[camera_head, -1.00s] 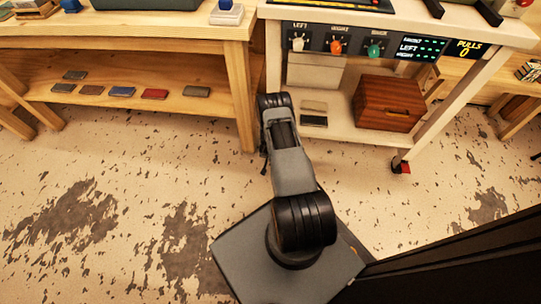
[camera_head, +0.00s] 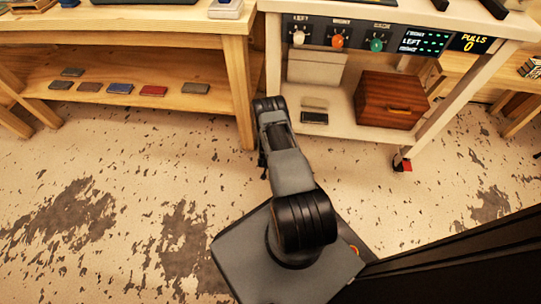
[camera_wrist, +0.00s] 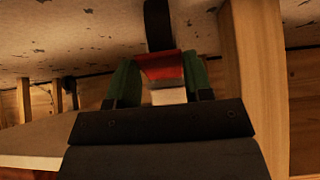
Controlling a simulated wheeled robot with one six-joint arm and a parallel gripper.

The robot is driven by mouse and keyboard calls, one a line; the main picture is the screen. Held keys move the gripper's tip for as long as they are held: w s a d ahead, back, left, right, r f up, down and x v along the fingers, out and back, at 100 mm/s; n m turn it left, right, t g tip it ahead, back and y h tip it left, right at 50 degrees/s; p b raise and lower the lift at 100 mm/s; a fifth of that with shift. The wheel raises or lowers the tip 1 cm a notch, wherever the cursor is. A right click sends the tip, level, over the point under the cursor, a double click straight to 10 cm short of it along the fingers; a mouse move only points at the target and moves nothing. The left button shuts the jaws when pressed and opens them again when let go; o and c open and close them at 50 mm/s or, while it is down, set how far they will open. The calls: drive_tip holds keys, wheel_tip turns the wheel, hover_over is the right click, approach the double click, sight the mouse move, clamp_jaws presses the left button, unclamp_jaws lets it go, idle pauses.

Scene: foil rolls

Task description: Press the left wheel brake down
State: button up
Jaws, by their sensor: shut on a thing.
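The red left wheel brake (camera_wrist: 160,66) shows in the wrist view, below a dark wheel (camera_wrist: 157,25). My gripper (camera_wrist: 162,75) has its two green fingers on either side of the brake, shut on it. In the head view my arm covers the cart's left front leg bottom, so the left wheel, its brake and my fingers are hidden there. The white cart (camera_head: 345,128) stands upright at the upper right, with another red brake (camera_head: 403,166) at its right front wheel.
A wooden bench (camera_head: 244,95) with several small flat boxes on its shelf stands close to the left of the cart. The cart's lower shelf holds a brown wooden box (camera_head: 388,99) and a pale box (camera_head: 316,69). The floor in front is clear.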

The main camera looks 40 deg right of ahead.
drive_tip(key=shift+f+t+h+b, duration=0.55)
drive_tip(key=shift+t+h+b, duration=0.15)
drive_tip(key=shift+b, duration=0.1)
drive_tip(key=o, duration=0.9)
drive_tip(key=p+v, duration=0.6)
drive_tip(key=v, duration=0.7)
drive_tip(key=shift+s+a+r, duration=0.15)
drive_tip(key=shift+s+a, duration=0.1)
